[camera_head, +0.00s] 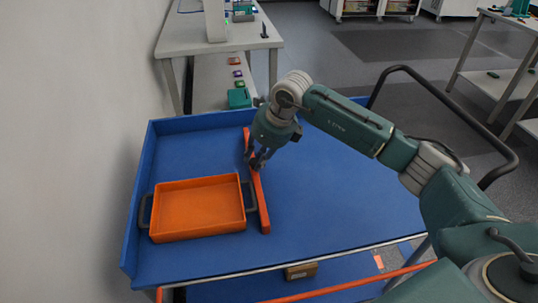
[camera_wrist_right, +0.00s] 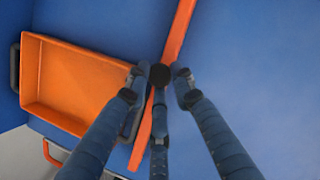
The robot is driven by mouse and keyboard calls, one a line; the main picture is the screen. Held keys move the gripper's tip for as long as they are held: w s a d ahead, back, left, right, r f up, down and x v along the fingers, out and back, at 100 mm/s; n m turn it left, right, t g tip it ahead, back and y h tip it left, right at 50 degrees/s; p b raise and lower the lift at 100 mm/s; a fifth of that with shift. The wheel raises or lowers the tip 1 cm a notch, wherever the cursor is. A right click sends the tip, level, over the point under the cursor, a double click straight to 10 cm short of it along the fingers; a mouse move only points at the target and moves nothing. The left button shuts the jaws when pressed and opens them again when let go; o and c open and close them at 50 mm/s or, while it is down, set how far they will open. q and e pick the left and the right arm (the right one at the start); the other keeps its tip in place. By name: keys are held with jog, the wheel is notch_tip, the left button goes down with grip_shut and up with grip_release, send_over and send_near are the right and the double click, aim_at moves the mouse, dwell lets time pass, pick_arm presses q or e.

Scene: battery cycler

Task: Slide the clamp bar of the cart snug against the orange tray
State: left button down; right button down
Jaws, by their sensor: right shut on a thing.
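The orange tray (camera_head: 198,208) sits at the left of the blue cart top, with a dark handle on each short side. It also shows in the wrist view (camera_wrist_right: 75,85). The orange-red clamp bar (camera_head: 264,212) lies across the cart just right of the tray, close beside its right handle (camera_head: 249,195); I cannot tell whether they touch. In the wrist view the bar (camera_wrist_right: 178,35) runs beneath the fingers. My right gripper (camera_head: 257,160) is shut around the bar's round black knob (camera_wrist_right: 160,76). My left gripper is in neither view.
The blue cart top (camera_head: 340,190) is clear right of the bar. It has a raised blue wall (camera_head: 138,200) at the left and a black push handle (camera_head: 480,135) at the right. A table (camera_head: 190,45) stands behind. A cardboard box (camera_head: 301,271) is on the lower shelf.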

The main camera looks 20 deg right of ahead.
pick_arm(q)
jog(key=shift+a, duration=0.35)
pick_arm(e)
jog(key=shift+w+a+r, duration=0.15)
jog(key=shift+a+r, duration=0.05)
jog(key=shift+r, duration=0.05)
jog(key=c, duration=1.5)
grip_release()
jog(key=shift+o, duration=0.2)
jog(key=shift+a+f, duration=0.1)
jog(key=shift+a, duration=0.05)
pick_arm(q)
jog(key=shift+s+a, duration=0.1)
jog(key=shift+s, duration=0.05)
pick_arm(e)
jog(key=shift+d+r, duration=0.25)
jog(key=v, duration=1.1)
jog(key=shift+r, duration=0.15)
